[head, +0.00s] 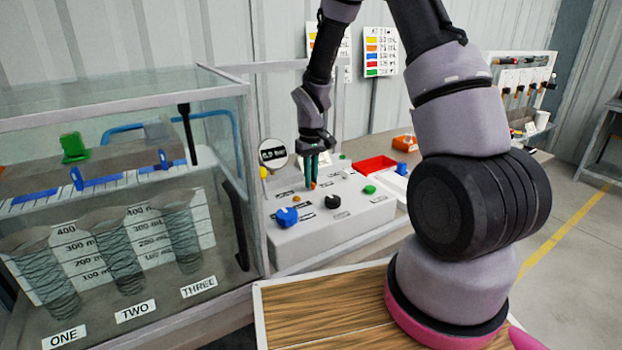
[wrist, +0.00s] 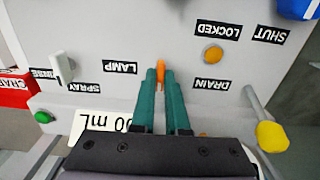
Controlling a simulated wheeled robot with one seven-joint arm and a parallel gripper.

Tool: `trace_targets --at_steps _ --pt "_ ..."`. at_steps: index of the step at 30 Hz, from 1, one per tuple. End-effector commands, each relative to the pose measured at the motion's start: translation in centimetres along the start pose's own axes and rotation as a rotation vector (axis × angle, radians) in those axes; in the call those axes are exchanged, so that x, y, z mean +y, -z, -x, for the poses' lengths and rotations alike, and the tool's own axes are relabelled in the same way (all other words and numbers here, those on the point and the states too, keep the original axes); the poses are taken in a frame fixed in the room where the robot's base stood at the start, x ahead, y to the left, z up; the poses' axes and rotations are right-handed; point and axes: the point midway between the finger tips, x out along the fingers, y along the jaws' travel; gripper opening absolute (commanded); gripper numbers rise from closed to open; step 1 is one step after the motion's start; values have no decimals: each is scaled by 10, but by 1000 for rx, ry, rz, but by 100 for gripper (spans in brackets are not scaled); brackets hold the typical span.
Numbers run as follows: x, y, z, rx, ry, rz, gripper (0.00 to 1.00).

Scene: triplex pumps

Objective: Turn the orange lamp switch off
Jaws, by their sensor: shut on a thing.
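The orange lamp switch (wrist: 161,66) stands up from the white control panel (head: 335,225), beside an upside-down LAMP label in the wrist view. My gripper's teal fingers (wrist: 162,95) are shut on the switch, with its orange tip showing past the fingertips. In the head view my gripper (head: 311,172) points down onto the panel, and a little orange shows at the fingertips. The fingers hide the switch's base, and I cannot tell which way it is set.
An orange round button (wrist: 213,54) by the DRAIN and LOCKED labels, a yellow-tipped lever (wrist: 271,135) and a white toggle (wrist: 64,66) are near my fingers. A blue knob (head: 287,217) and black knob (head: 332,201) sit on the panel. A glass tank (head: 230,90) stands left.

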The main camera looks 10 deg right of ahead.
Motion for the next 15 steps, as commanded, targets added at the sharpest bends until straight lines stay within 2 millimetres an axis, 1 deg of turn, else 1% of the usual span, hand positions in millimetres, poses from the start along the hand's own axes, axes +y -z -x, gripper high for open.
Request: trace_targets --at_steps 14,15 --pt "0 1 1 3 -1 14 0" --pt "0 1 1 3 -1 14 28"
